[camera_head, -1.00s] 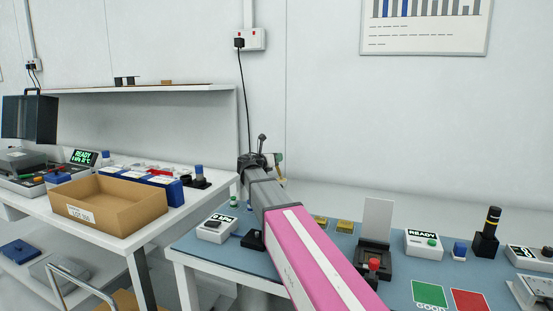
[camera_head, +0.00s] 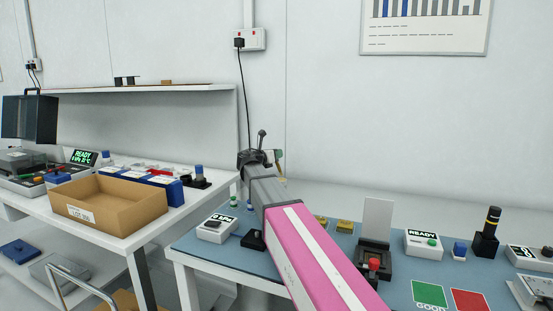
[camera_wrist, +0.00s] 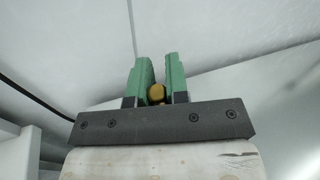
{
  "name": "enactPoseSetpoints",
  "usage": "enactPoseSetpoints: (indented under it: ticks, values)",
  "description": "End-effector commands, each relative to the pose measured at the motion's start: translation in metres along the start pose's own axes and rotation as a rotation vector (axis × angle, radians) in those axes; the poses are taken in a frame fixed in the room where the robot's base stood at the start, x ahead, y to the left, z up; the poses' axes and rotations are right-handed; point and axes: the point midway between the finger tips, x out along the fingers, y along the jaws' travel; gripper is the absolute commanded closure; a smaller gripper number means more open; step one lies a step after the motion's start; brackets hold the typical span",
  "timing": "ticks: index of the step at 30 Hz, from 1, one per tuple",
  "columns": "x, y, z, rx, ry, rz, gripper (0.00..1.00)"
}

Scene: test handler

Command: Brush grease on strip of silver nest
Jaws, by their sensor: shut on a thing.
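My gripper (camera_wrist: 158,64) has two green fingers shut on a small yellow-brown thing (camera_wrist: 157,93), seen nearly end-on in the wrist view. It may be the brush's handle, but I see no bristles. In the head view my gripper (camera_head: 279,157) is small and partly hidden by my wrist, raised against the white wall above the back of the blue-topped bench. Two gold-coloured blocks (camera_head: 345,227) sit on the bench right of my arm. I cannot make out a silver nest or grease; my pink and grey arm hides part of the bench.
A black fixture with an upright plate (camera_head: 378,222) and red knob stands right of my arm. A READY box (camera_head: 423,243) and green and red pads (camera_head: 430,293) lie farther right. A white box (camera_head: 216,228) stands left. A cardboard tray (camera_head: 135,215) sits on the left table.

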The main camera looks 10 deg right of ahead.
Motion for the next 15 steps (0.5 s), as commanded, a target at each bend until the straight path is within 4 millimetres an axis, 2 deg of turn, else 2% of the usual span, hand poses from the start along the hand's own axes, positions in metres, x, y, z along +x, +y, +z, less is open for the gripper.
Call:
enactPoseSetpoints:
  ticks: [15]
  values:
    - [-0.001,-0.008,0.036,0.002,0.000,0.000,1.00]
